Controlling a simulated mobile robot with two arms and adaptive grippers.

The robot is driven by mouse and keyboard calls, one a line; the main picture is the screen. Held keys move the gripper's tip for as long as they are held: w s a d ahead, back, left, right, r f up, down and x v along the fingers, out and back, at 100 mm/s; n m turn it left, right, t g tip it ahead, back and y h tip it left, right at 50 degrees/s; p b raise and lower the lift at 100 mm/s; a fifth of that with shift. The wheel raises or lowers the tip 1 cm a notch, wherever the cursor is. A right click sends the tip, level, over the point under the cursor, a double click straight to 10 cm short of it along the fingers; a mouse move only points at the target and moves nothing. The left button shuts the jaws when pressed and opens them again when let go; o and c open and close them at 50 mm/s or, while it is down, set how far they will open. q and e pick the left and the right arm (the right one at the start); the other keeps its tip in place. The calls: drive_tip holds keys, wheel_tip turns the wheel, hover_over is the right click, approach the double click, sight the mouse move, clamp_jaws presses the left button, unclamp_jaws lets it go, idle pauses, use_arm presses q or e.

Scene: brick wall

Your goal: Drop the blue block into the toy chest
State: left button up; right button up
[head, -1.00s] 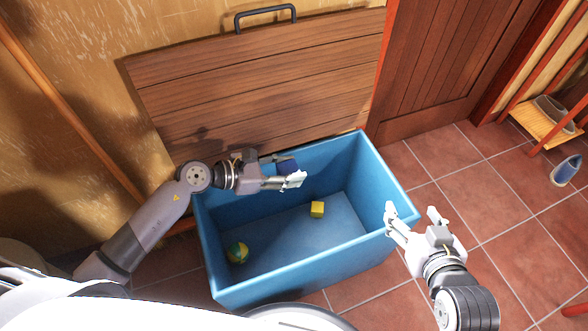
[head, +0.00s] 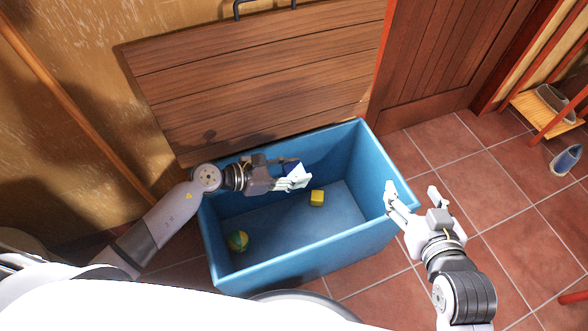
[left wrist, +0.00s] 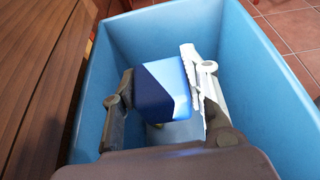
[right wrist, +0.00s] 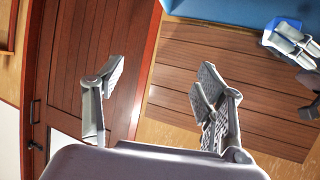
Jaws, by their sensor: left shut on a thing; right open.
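The toy chest (head: 240,288) is a blue open box with its wooden lid (head: 255,75) tilted back against the wall. My left gripper (head: 293,175) is over the chest's opening, shut on the blue block (head: 290,166). In the left wrist view the blue block (left wrist: 160,92) sits between the two fingers, above the chest floor. My right gripper (head: 413,195) is open and empty at the chest's right rim. The right wrist view shows its fingers (right wrist: 155,95) apart with nothing between them.
A yellow cube (head: 317,198) and a green and yellow ball (head: 238,240) lie on the chest floor. A wooden door (head: 440,60) stands behind at the right. A shoe (head: 565,159) lies on the tiled floor near a small rack (head: 545,108).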

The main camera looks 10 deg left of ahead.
use_arm(q)
wheel_tip(320, 180, down, 2)
drive_tip(key=shift+b, duration=0.85)
drive_tip(key=shift+f+b, duration=0.9)
drive_tip(key=shift+f, duration=0.15)
use_arm(e)
wheel_tip(320, 180, up, 16)
drive_tip(key=a+t+y, duration=0.2)
drive_tip(key=t+y, duration=0.1)
drive_tip(key=t, duration=0.7)
drive_tip(key=shift+w+a+r, duration=0.2)
drive_tip(key=shift+w+a, duration=0.1)
drive_tip(key=shift+w, duration=0.1)
use_arm(q)
drive_tip(key=o, duration=1.2)
drive_tip(key=v, duration=1.2)
